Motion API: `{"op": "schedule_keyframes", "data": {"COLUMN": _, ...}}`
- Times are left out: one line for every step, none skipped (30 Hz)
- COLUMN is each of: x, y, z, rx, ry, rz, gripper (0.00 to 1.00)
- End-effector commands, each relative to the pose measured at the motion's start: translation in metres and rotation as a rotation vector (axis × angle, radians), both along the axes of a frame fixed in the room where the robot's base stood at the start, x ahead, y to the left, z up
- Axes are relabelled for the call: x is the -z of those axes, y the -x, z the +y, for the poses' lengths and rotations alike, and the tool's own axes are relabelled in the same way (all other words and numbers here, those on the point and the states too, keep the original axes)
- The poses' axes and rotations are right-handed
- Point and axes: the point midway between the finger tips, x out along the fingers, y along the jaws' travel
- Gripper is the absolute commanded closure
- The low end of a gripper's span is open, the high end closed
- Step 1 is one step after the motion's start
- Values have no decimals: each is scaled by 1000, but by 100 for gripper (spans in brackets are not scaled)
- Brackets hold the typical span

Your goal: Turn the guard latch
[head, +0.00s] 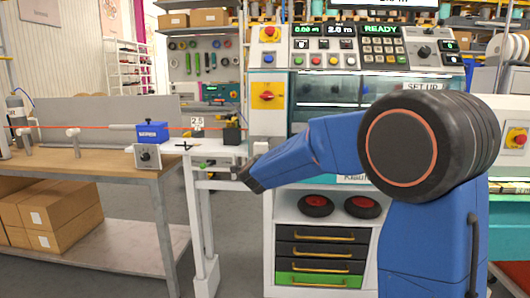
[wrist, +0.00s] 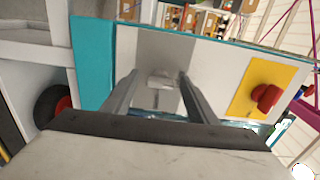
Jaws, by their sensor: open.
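In the wrist view, a small pale grey latch piece (wrist: 162,79) sits on a grey strip of the machine's white panel. My gripper (wrist: 157,75) is open, with one finger on each side of this piece in the picture. I cannot tell whether either finger touches it. In the head view, my gripper (head: 240,172) is at the machine's left front edge, below the yellow switch plate.
A red rotary knob on a yellow plate (wrist: 265,92) is close to the right finger; it also shows in the head view (head: 267,96). A workbench (head: 90,162) with a blue device (head: 152,132) stands left. Dark drawers (head: 320,250) lie below.

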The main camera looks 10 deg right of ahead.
Motion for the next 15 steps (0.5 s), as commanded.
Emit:
{"op": "schedule_keyframes", "data": {"x": 0, "y": 5, "z": 2, "rx": -1, "ry": 0, "rz": 0, "gripper": 47}}
{"op": "schedule_keyframes", "data": {"x": 0, "y": 9, "z": 4, "rx": -2, "ry": 0, "rz": 0, "gripper": 47}}
{"op": "schedule_keyframes", "data": {"x": -1, "y": 15, "z": 6, "rx": -3, "ry": 0, "rz": -1, "gripper": 47}}
{"op": "schedule_keyframes", "data": {"x": -1, "y": 20, "z": 7, "rx": -3, "ry": 0, "rz": -1, "gripper": 47}}
{"op": "schedule_keyframes", "data": {"x": -1, "y": 25, "z": 9, "rx": -3, "ry": 0, "rz": -1, "gripper": 47}}
{"op": "schedule_keyframes", "data": {"x": -1, "y": 32, "z": 11, "rx": -2, "ry": 0, "rz": -1, "gripper": 47}}
{"op": "schedule_keyframes", "data": {"x": -1, "y": 38, "z": 13, "rx": -2, "ry": -1, "rz": -1, "gripper": 47}}
{"op": "schedule_keyframes", "data": {"x": -1, "y": 44, "z": 15, "rx": -3, "ry": -1, "rz": -1, "gripper": 47}}
{"op": "schedule_keyframes", "data": {"x": -1, "y": 52, "z": 18, "rx": -4, "ry": -1, "rz": 0, "gripper": 47}}
{"op": "schedule_keyframes", "data": {"x": -1, "y": 57, "z": 20, "rx": -3, "ry": -1, "rz": -1, "gripper": 47}}
{"op": "schedule_keyframes", "data": {"x": -1, "y": 63, "z": 21, "rx": -3, "ry": -2, "rz": -2, "gripper": 47}}
{"op": "schedule_keyframes", "data": {"x": -1, "y": 71, "z": 24, "rx": -3, "ry": -1, "rz": -1, "gripper": 47}}
{"op": "schedule_keyframes", "data": {"x": -1, "y": 76, "z": 26, "rx": -4, "ry": -1, "rz": -1, "gripper": 47}}
{"op": "schedule_keyframes", "data": {"x": -1, "y": 82, "z": 28, "rx": -4, "ry": 0, "rz": 0, "gripper": 47}}
{"op": "schedule_keyframes", "data": {"x": -1, "y": 90, "z": 30, "rx": -3, "ry": -1, "rz": -1, "gripper": 47}}
